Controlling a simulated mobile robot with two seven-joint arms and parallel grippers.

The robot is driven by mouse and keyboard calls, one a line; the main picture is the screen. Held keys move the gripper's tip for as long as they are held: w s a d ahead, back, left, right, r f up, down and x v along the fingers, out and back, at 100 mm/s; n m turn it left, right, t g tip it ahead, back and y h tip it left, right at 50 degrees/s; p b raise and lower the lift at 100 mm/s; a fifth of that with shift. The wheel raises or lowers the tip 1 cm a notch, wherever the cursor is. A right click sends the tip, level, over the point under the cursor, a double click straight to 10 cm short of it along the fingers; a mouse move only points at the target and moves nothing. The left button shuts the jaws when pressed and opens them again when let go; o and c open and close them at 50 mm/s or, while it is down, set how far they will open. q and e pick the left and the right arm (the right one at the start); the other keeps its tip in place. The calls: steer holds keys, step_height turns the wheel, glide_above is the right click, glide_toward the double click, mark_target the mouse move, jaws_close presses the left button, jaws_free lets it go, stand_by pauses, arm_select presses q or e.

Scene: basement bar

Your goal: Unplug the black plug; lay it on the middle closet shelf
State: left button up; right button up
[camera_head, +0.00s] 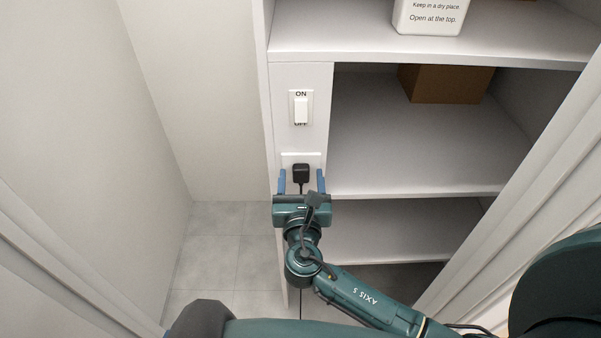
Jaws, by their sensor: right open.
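The black plug (301,173) sits at the white outlet plate (288,158) on the closet's narrow front panel, below the switch. Its dark cord runs down behind my gripper. My right gripper (301,181) is open, with one blue finger on each side of the plug. I cannot tell whether the fingers touch it. The middle closet shelf (400,160) is to the right of the panel. My left gripper is not in view.
A white ON/OFF switch (301,108) is above the outlet. A brown box (446,84) stands at the back of the middle shelf, whose front is bare. A white container (430,15) stands on the shelf above. A lower shelf (390,230) is below.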

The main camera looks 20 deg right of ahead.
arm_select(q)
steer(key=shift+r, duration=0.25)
